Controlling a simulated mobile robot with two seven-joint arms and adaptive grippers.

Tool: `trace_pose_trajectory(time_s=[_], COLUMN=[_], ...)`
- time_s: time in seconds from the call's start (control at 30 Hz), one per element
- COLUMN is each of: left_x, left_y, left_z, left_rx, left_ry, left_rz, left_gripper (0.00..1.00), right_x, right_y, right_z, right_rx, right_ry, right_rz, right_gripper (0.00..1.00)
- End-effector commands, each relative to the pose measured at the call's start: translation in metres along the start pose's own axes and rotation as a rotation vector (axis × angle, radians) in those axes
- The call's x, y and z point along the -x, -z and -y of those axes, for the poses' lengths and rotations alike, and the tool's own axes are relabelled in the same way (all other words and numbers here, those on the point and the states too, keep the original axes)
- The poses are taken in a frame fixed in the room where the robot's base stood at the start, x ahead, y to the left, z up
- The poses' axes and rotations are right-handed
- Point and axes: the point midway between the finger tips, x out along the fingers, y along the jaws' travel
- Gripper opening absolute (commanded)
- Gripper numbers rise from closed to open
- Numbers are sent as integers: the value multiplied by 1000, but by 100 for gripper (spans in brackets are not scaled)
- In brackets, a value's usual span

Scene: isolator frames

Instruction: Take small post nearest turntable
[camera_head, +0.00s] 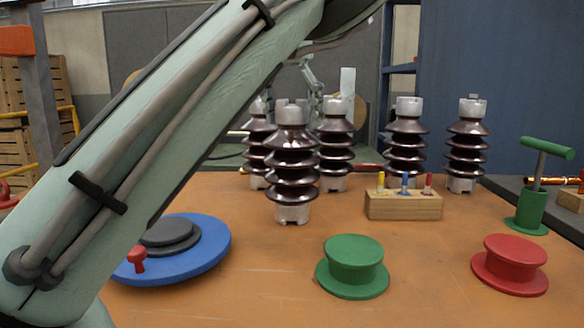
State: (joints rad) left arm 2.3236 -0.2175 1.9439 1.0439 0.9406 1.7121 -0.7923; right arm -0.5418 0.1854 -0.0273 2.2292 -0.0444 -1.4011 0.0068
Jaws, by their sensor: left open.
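The turntable, a blue disc (212,250) with a dark grey stepped hub and a red knob, lies at left, partly behind my left arm. Several dark brown ribbed posts with grey caps and bases stand upright on the table. The front post (292,165) is nearest the turntable and stands free. Behind it are a left post (257,145), a middle post (335,145) and two at right (405,140). My left arm crosses from lower left to top centre. The left gripper shows only small and unclear behind the posts, apart from the front post. My right gripper is out of view.
A wooden block (403,207) with small coloured pegs stands right of the front post. A green flanged knob (353,265), a red one (510,263) and a green T-handle (545,147) stand on the orange table. Bare tabletop lies between the front post and the green knob.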

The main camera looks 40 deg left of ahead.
Motion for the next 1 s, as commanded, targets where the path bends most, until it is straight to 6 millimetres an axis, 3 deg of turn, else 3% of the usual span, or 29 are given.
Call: trace_pose_trajectory(time_s=[0.07,0.7,1.0], left_x=[0,1,8], left_y=[0,0,-1], left_z=[0,0,0], left_rx=[0,1,-1], left_ry=[0,0,-7], left_rz=[0,0,10], left_gripper=[80,1,0], right_x=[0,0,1], right_y=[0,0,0], right_z=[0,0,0], right_rx=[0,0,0], right_ry=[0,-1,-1], right_rz=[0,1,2], right_gripper=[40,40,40])
